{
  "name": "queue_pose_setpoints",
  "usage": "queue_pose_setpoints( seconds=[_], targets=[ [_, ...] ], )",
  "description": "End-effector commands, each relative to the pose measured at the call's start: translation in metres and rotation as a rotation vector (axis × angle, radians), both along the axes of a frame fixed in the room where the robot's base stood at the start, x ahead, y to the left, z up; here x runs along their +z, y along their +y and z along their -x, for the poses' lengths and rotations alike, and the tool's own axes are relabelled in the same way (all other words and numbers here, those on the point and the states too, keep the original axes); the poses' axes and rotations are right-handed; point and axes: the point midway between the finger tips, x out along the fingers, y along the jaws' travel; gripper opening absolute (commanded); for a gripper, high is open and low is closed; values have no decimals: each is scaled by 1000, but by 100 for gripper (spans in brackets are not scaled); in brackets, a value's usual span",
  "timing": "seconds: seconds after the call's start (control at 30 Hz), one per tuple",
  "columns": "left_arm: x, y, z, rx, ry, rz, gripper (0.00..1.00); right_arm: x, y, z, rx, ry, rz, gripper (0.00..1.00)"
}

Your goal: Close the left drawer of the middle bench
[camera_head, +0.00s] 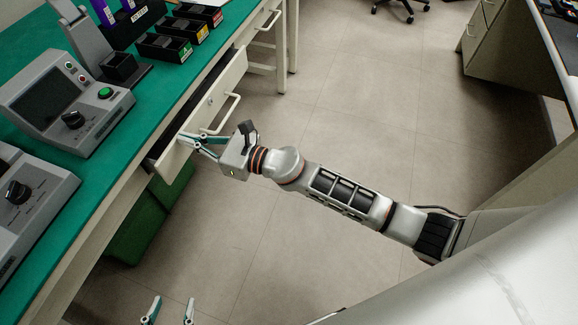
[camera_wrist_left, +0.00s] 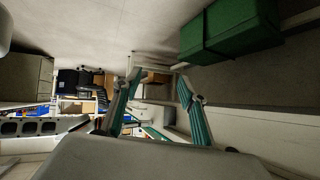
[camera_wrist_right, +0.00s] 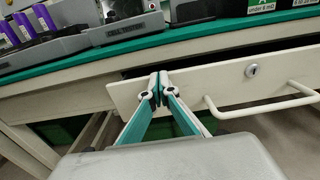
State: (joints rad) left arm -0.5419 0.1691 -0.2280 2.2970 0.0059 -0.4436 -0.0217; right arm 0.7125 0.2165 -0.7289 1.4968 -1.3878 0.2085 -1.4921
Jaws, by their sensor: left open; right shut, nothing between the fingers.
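An open drawer (camera_head: 215,95) with a pale front panel, a lock and a bar handle (camera_head: 226,116) stands out from the green-topped bench (camera_head: 150,120). A dark gap shows behind its front. The drawer front also shows in the right wrist view (camera_wrist_right: 225,88). My right gripper (camera_head: 186,138) is shut and empty, its tips at the drawer front beside the handle. In the right wrist view its tips (camera_wrist_right: 158,82) overlap the panel; whether they touch it is unclear. My left gripper (camera_head: 169,305) is open and empty, low at the picture's bottom, away from the drawer.
A grey control box (camera_head: 65,100) and small black bins (camera_head: 165,47) stand on the bench. A green container (camera_head: 137,228) is under it, also visible in the left wrist view (camera_wrist_left: 230,30). Another handle (camera_head: 268,22) is farther along. The floor (camera_head: 340,110) beside the bench is clear.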

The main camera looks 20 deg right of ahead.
Motion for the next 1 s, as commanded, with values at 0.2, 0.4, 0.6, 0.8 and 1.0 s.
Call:
queue_pose_setpoints(
  seconds=[0.2,0.4,0.6,0.8,1.0],
  targets=[
    [9,-11,-9,0,-26,36,42,-4,29,-24,0,4,-1,0],
    [14,-13,-12,4,-38,48,42,-2,42,-36,0,4,0,0],
    [14,-14,-12,5,-37,50,42,0,46,-40,0,1,-1,0],
    [14,-14,-12,5,-38,51,42,1,47,-40,-1,-1,-2,0],
    [14,-14,-12,5,-36,50,42,2,46,-40,-1,-3,-2,0]
  ],
)
